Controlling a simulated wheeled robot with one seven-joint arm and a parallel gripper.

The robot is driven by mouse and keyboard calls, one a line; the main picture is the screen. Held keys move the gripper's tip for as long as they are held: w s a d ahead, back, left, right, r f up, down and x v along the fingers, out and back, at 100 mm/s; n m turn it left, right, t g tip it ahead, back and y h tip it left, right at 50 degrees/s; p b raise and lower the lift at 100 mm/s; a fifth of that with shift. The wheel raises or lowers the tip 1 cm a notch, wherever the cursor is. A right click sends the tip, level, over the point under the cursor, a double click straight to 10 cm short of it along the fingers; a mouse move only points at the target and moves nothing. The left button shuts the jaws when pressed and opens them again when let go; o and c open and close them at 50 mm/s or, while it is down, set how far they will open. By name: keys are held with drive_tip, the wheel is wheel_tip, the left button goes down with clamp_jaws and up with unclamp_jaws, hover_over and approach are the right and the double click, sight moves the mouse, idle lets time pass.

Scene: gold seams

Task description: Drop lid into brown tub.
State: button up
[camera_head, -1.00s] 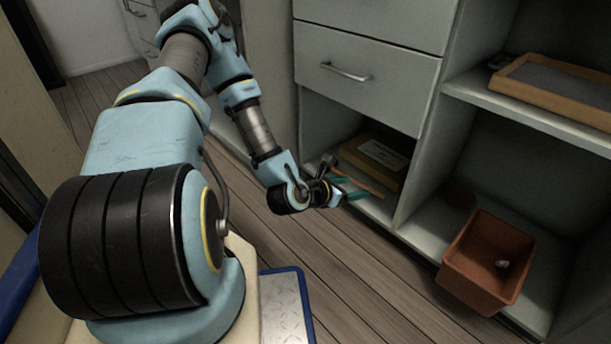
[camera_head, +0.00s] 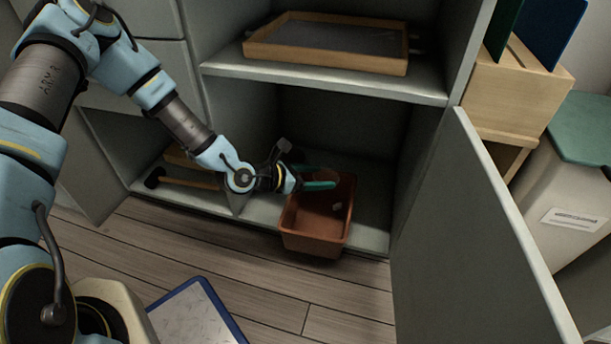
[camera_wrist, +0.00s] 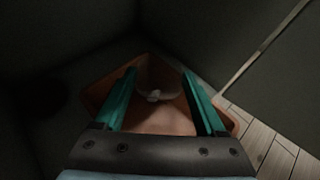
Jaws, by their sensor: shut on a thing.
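The brown tub (camera_head: 316,238) stands on the bottom shelf of the open cabinet, its front by the shelf edge. My gripper (camera_head: 325,184) is above the tub's opening, with its teal fingers pointing right. It is shut on the lid (camera_wrist: 160,74), a dim, round, brownish-grey disc between the fingertips in the wrist view. In the head view the lid (camera_head: 322,172) is a dark patch by the fingers, its edges hard to make out. In the wrist view the tub's rim (camera_wrist: 97,92) shows around and below my gripper (camera_wrist: 158,84).
A wooden tray (camera_head: 330,58) rests on the shelf above. A hammer (camera_head: 185,181) lies in the left compartment. An open cabinet door (camera_head: 470,240) stands at the right.

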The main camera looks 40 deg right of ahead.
drive_tip(key=shift+s+d+f+b, duration=0.1)
drive_tip(key=shift+d+f+b, duration=0.1)
drive_tip(key=shift+f+b, duration=0.2)
wheel_tip(320, 180, down, 5)
drive_tip(key=b, duration=0.4)
drive_tip(key=shift+f+b, duration=0.15)
drive_tip(key=shift+b, duration=0.25)
drive_tip(key=o, duration=1.2)
drive_tip(key=shift+o, duration=0.2)
drive_tip(key=shift+a, duration=0.1)
drive_tip(key=p+v, duration=0.4)
drive_tip(key=v, duration=0.6)
drive_tip(key=shift+a+r+p, duration=0.25)
drive_tip(key=shift+a+p, duration=0.05)
